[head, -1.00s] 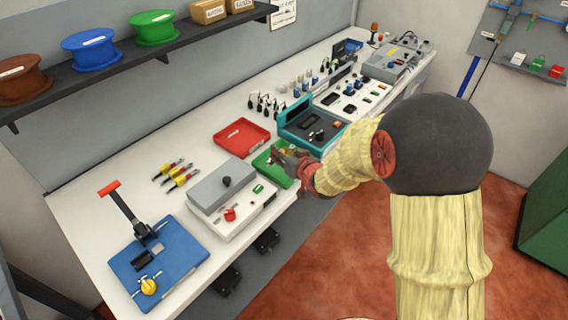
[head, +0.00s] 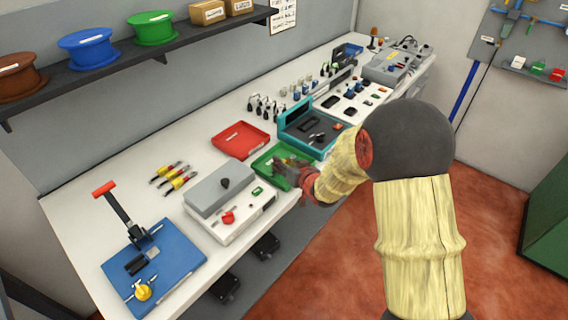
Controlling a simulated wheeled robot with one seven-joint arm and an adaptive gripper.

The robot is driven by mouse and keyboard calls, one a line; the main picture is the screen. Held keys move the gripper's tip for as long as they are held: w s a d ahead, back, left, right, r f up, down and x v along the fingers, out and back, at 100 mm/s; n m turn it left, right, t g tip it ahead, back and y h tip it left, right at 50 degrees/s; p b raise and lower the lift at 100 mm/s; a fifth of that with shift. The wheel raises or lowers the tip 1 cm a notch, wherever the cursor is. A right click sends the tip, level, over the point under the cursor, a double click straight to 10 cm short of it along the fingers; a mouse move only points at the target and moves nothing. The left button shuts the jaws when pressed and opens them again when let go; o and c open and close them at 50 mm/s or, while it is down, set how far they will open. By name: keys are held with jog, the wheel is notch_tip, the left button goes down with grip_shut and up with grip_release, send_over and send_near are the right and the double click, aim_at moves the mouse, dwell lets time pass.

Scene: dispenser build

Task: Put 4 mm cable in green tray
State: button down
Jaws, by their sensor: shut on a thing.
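I cannot pick out the 4 mm cable for certain in the head view.
The red tray (head: 241,141) is behind the green one. A teal case (head: 303,141) stands close on the right, and a grey-and-white device (head: 221,187) on the left. Several black-ended pieces (head: 265,106) stand at the back.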

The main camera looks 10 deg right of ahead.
jog(key=c, duration=1.3)
grip_release()
jog(key=shift+c, duration=0.2)
jog(key=shift+s+r, duration=0.25)
jog(key=p+v, duration=0.3)
jog(key=v, duration=0.8)
jog(key=shift+s+d+r, duration=0.1)
jog(key=shift+s+r, duration=0.1)
jog(key=s+d+r+g+h, duration=0.2)
jog(key=s+d+r+h, duration=0.1)
jog(key=r, duration=0.4)
jog(key=s+a+r+g, duration=0.1)
jog(key=s+r, duration=0.2)
jog(key=s, duration=0.6)
jog(key=s+a+r+g, duration=0.2)
jog(key=s+r, duration=0.1)
jog(key=s, duration=0.6)
jog(key=s+a+r+g, duration=0.1)
jog(key=s+r+g, duration=0.1)
jog(key=s, duration=0.7)
jog(key=shift+a+r, duration=0.4)
jog(key=shift+r, duration=0.2)
